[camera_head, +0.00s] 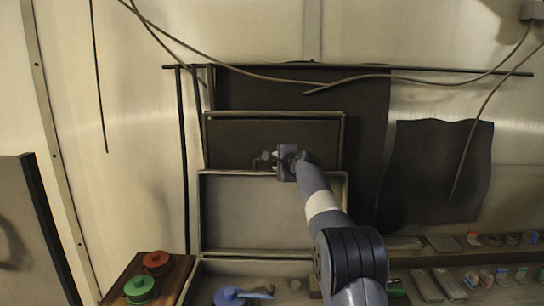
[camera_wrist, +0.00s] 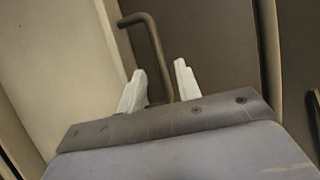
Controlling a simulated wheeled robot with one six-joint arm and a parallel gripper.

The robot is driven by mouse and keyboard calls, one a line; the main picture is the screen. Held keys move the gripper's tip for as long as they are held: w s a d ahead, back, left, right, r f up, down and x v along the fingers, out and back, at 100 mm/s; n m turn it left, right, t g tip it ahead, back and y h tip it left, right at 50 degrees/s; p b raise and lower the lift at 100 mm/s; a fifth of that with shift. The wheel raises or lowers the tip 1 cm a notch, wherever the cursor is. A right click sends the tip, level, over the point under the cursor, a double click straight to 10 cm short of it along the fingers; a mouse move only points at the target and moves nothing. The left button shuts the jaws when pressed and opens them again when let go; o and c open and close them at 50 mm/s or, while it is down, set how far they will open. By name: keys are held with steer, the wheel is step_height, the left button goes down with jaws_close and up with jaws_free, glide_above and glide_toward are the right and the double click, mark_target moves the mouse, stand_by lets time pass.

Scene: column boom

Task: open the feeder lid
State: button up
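A framed dark panel (camera_head: 235,140) stands above a paler framed panel (camera_head: 260,215) in the head view; I cannot tell for sure which is the feeder lid. A bent rod handle (camera_head: 262,160) shows at the dark panel's lower edge, just left of my gripper (camera_head: 282,160). In the wrist view the handle (camera_wrist: 147,35) runs down between the two white fingertips of my gripper (camera_wrist: 160,82). The fingers are apart, with a gap visible beside the rod, so the gripper is open around it. The handle's lower end is hidden behind the gripper body.
A red knob-like piece (camera_head: 156,261) and a green one (camera_head: 140,288) sit on a brown board at lower left. A blue pan-shaped item (camera_head: 230,297) lies below the panels. Small parts and trays (camera_head: 450,283) fill the lower right. Cables (camera_head: 270,78) hang above.

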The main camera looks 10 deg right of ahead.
steer(key=p+x, duration=0.2)
steer(key=x, duration=0.1)
steer(key=shift+w+a, duration=0.1)
steer(key=shift+w, duration=0.25)
steer(key=shift+w+a+f+p, duration=0.15)
steer(key=shift+w+f+p, duration=0.1)
steer(key=shift+w+p, duration=0.35)
jaws_close()
